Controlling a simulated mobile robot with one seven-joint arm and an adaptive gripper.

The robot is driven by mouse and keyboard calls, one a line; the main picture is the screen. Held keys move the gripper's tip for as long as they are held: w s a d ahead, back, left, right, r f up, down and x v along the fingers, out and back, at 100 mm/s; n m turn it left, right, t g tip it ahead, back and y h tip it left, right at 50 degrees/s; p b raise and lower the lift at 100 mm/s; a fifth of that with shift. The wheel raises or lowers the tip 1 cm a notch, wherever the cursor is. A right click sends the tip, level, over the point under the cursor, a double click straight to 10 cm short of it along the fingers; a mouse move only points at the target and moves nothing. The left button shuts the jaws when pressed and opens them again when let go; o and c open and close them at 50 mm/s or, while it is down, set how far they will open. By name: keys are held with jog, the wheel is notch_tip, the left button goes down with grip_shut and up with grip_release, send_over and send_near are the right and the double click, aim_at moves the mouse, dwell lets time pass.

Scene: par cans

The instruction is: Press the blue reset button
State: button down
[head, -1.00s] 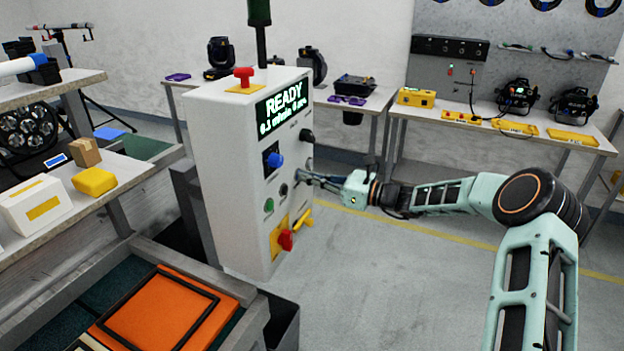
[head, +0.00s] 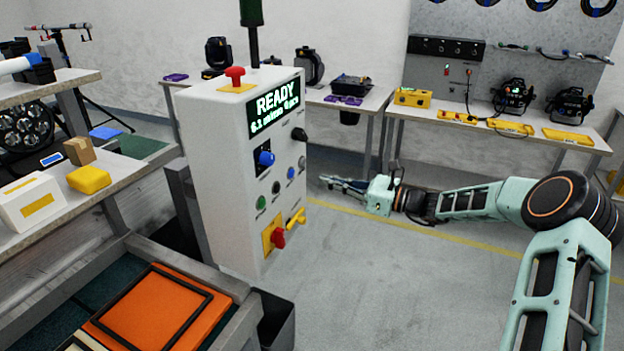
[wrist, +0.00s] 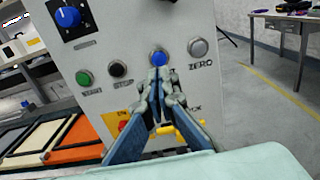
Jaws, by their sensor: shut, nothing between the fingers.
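The white control cabinet (head: 225,190) stands left of my gripper, its panel facing right. The blue reset button (head: 291,173) is a small round button in the panel's lower row, between a black button (head: 276,187) and a grey one (head: 302,162). In the wrist view the blue button (wrist: 158,58) shows just above my fingertips, and the grey button (wrist: 198,47) is labelled ZERO. My gripper (head: 324,181) is shut and empty, pointing at the panel, with a gap between its tips and the panel in the head view.
A larger blue knob (head: 265,158) sits above the green button (head: 261,203). A red rotary switch (head: 278,237) and a yellow handle (head: 297,216) sit below the button row. The display (head: 275,104) reads READY. The floor to the right is open.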

jog(key=v, duration=0.5)
jog(key=shift+s+d, duration=0.1)
jog(key=shift+d, duration=0.2)
